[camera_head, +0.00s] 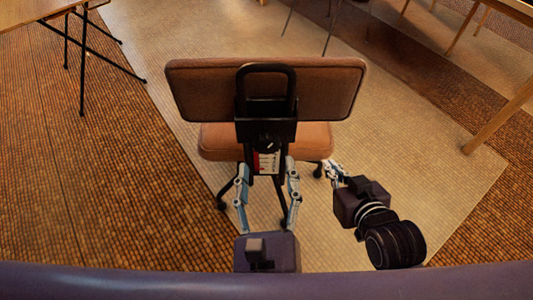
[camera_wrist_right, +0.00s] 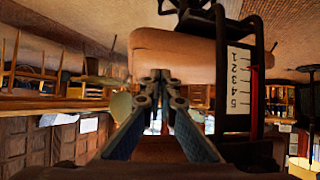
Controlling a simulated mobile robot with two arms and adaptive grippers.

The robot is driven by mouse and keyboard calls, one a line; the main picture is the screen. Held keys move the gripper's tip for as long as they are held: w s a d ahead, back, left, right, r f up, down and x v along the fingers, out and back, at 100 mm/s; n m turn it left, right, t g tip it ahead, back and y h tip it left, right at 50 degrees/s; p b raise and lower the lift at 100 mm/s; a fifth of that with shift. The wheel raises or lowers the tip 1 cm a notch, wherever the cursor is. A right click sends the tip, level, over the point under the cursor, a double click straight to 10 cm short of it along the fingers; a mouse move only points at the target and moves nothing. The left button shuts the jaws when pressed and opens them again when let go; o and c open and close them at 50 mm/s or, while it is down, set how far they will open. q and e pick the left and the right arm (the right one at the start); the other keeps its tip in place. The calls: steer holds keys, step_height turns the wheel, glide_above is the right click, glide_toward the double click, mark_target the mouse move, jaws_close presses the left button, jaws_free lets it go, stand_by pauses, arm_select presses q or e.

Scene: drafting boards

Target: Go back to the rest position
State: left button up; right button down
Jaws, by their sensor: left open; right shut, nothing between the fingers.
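My left gripper (camera_head: 267,170) comes up from the bottom middle of the head view. Its two fingers are spread wide with a gap between them, behind a brown office chair (camera_head: 264,90). My right gripper (camera_head: 334,170) is to the right of the chair, partly hidden by its own dark wrist. In the right wrist view its fingertips (camera_wrist_right: 161,78) meet with nothing between them. The chair's brown padding also shows there (camera_wrist_right: 172,55), beyond the fingertips. Whether either gripper touches the chair I cannot tell.
The chair's black back bracket carries a white numbered scale (camera_wrist_right: 237,80). A table (camera_head: 40,10) stands at the upper left and another (camera_head: 515,8) at the upper right, with legs reaching the floor. The pale carpet (camera_head: 430,150) right of the chair is clear.

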arm_select(q)
steer(key=shift+s, duration=0.4)
